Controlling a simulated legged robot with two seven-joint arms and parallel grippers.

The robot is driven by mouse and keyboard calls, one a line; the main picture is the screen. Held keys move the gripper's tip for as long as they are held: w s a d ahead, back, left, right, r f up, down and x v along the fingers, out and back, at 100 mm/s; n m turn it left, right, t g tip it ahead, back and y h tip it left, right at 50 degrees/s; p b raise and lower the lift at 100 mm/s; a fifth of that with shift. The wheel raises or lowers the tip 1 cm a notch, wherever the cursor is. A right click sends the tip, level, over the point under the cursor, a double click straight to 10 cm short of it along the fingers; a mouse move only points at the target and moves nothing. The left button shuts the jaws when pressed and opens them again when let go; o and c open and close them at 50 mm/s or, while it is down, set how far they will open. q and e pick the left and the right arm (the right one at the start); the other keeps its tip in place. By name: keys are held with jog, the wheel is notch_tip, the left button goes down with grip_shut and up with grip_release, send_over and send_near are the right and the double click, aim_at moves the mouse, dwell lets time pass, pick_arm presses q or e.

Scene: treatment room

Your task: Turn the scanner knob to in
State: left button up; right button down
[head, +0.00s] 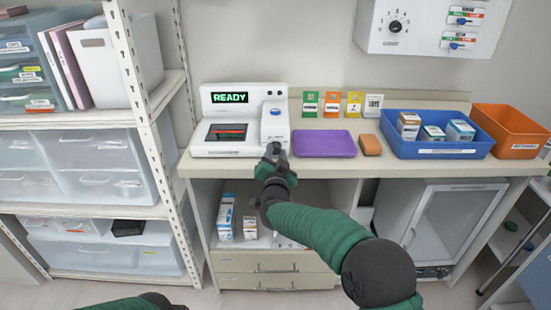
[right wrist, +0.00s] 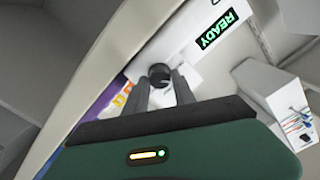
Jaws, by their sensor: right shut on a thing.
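The scanner (head: 243,101) is a white machine at the left end of the counter. Its display (head: 230,98) reads READY in green, and a dark window with red lines lies below. My right gripper (head: 274,153) is at the scanner's front right corner. In the right wrist view its fingers (right wrist: 163,88) are shut on a dark round knob (right wrist: 160,73) on the white scanner front. The gripper hides the knob in the head view, and I cannot read its setting. Only a bit of my left arm shows at the bottom edge; its gripper is out of sight.
A purple tray (head: 324,144) and a brown sponge-like block (head: 370,145) lie right of the scanner. Blue (head: 439,153) and orange (head: 507,125) bins stand further right. A wall panel (head: 430,42) carries another dial. Shelving (head: 136,70) rises close on the left.

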jog(key=shift+f+m+b, duration=0.15)
jog(key=shift+m+b, duration=0.4)
jog(key=shift+m, duration=0.55)
jog(key=c, duration=1.1)
grip_release()
jog(key=shift+o, duration=0.2)
jog(key=shift+s, duration=0.1)
jog(key=s+p, duration=0.1)
jog(key=s, duration=1.5)
jog(key=shift+s, duration=0.35)
